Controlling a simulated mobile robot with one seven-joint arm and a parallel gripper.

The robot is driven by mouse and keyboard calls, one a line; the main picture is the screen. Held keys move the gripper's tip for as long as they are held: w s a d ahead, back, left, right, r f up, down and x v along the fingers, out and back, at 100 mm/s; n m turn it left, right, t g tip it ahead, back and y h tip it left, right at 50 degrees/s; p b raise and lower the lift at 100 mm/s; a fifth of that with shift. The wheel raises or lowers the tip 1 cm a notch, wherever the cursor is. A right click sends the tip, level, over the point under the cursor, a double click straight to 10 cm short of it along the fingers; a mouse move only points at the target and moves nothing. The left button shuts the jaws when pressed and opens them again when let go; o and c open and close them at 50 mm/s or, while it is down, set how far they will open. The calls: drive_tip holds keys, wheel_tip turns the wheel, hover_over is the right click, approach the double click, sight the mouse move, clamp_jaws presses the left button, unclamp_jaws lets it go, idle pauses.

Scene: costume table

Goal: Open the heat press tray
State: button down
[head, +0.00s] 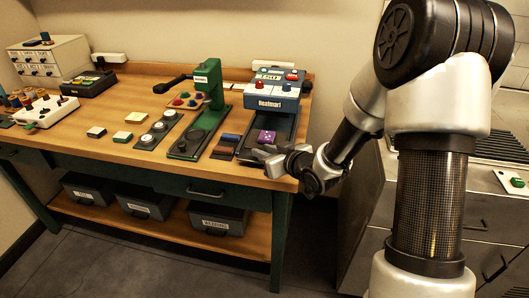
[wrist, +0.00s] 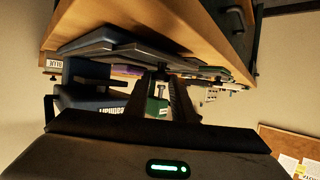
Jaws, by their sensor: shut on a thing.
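The heat press (head: 275,92) is a blue and grey machine with red knobs at the right end of the wooden table. Its dark tray (head: 285,126) extends from below it toward the table's front edge, with a purple patterned piece (head: 266,137) lying on it. My gripper (head: 258,156) is at the tray's front end, low over the table edge. In the wrist view, which looks upside down, my gripper (wrist: 163,90) has its fingers shut around a small dark handle (wrist: 162,73) at the tray's front. The exact contact is partly hidden by the fingers.
A green press (head: 208,95) stands left of the heat press. Coloured swatches (head: 226,145) lie beside the tray. The wooden table (head: 110,155) has open surface at its front left. A metal cabinet (head: 365,220) stands at the right, near my arm.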

drive_tip(key=shift+w, duration=0.15)
drive_tip(key=c, duration=1.5)
unclamp_jaws()
drive_tip(key=shift+c, duration=0.2)
drive_tip(key=shift+d, duration=0.1)
drive_tip(key=p+v, duration=1.5)
drive_tip(key=v, duration=0.2)
drive_tip(key=shift+s+p, duration=0.2)
drive_tip(key=shift+p, duration=0.2)
drive_tip(key=shift+d, duration=0.1)
